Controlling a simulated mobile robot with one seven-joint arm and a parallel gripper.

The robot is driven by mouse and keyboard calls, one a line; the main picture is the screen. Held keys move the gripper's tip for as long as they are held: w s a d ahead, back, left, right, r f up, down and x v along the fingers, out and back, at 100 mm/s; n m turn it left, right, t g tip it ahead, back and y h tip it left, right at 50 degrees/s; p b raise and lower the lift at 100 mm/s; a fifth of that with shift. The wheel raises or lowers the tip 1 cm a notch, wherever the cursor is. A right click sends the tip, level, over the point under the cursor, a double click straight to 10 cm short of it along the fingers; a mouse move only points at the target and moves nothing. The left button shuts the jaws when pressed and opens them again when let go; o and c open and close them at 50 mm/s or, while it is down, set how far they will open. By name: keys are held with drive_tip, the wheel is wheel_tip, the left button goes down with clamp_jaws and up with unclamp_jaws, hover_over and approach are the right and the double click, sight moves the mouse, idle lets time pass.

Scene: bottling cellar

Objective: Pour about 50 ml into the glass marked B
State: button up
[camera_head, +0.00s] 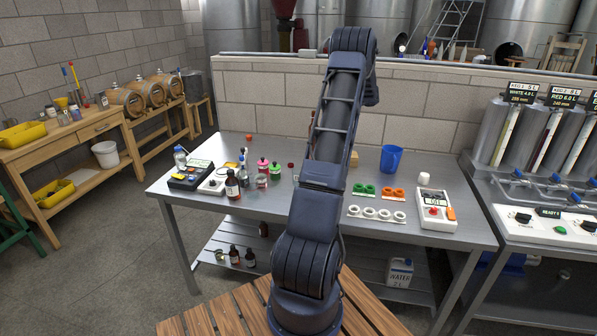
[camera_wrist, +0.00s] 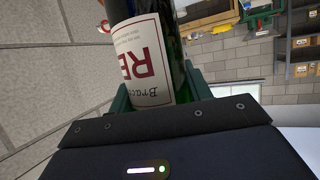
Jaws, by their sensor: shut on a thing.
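My gripper (camera_wrist: 160,92) is shut on a dark green bottle (camera_wrist: 143,55) in the wrist view. I cannot make out a glass marked B in either view; part of the steel table (camera_head: 240,222) is hidden behind my arm.
A blue jug (camera_head: 391,158), a small white cup (camera_head: 424,177) and a device with a red button (camera_head: 436,210) stand on the right of the table. A brown bottle (camera_head: 232,186) and small jars stand on the left. Green (camera_head: 364,190) and orange (camera_head: 393,194) ring holders lie right of my arm.

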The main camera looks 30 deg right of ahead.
drive_tip(key=a+f+n+g+y, duration=0.2)
drive_tip(key=a+n+g+y, duration=0.3)
drive_tip(key=a, duration=0.6)
drive_tip(key=a+f+n+g+y, duration=0.25)
drive_tip(key=a+n+g, duration=0.3)
drive_tip(key=a, duration=0.55)
drive_tip(key=shift+n, duration=0.35)
drive_tip(key=f, duration=1.1)
drive_tip(key=s+f, duration=0.1)
drive_tip(key=f, duration=0.5)
drive_tip(key=shift+d+f, duration=0.2)
drive_tip(key=shift+t, duration=0.35)
